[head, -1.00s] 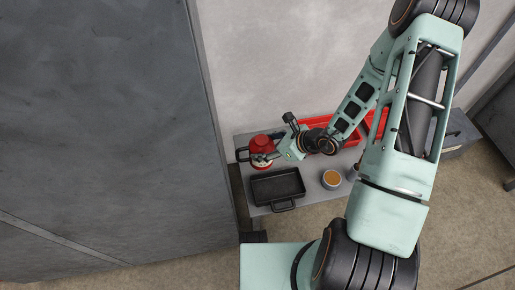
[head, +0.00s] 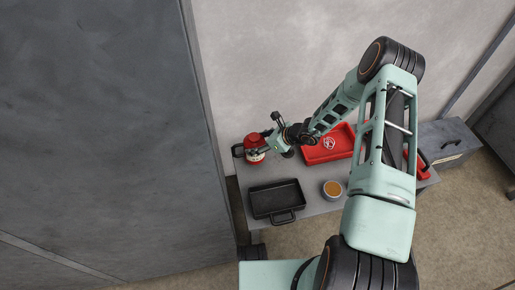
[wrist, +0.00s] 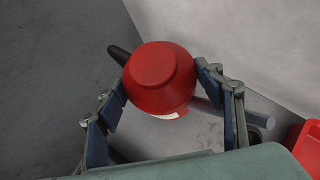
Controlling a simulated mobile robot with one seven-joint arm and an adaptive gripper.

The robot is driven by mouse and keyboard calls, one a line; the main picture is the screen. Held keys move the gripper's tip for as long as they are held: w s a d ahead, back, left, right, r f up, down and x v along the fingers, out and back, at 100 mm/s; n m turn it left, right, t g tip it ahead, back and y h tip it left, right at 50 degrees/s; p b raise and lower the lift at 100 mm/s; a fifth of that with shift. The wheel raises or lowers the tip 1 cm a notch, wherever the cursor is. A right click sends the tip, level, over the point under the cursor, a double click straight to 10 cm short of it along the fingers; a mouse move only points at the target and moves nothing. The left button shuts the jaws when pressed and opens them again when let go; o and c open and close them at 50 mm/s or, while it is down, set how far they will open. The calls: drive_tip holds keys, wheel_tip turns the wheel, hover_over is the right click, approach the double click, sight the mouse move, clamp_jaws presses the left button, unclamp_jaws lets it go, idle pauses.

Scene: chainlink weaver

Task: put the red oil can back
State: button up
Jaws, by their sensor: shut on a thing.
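The red oil can (head: 254,144) is near the left end of the grey table, with a pale label band low on its side. It looks about upright. In the wrist view the red can (wrist: 160,76) fills the space between the two fingers. My gripper (head: 264,147) reaches it from the right and is shut on it; the gripper also shows in the wrist view (wrist: 162,95). The can's underside is hidden, so I cannot tell whether it touches the table.
A black handled tray (head: 262,207) lies in front of the can. A cup of orange-brown contents (head: 332,196) stands right of it. A red tray with a white logo (head: 318,155) lies behind. A grey cabinet (head: 170,120) rises close at left; a grey box (head: 450,155) stands at right.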

drive_tip(key=shift+f, duration=1.25)
drive_tip(key=shift+f+b, duration=0.25)
drive_tip(key=shift+b, duration=0.15)
drive_tip(key=o, duration=1.7)
drive_tip(key=shift+s, duration=0.1)
drive_tip(key=shift+o, duration=0.2)
drive_tip(key=shift+r, duration=0.25)
drive_tip(key=p+v, duration=0.3)
drive_tip(key=v, duration=0.9)
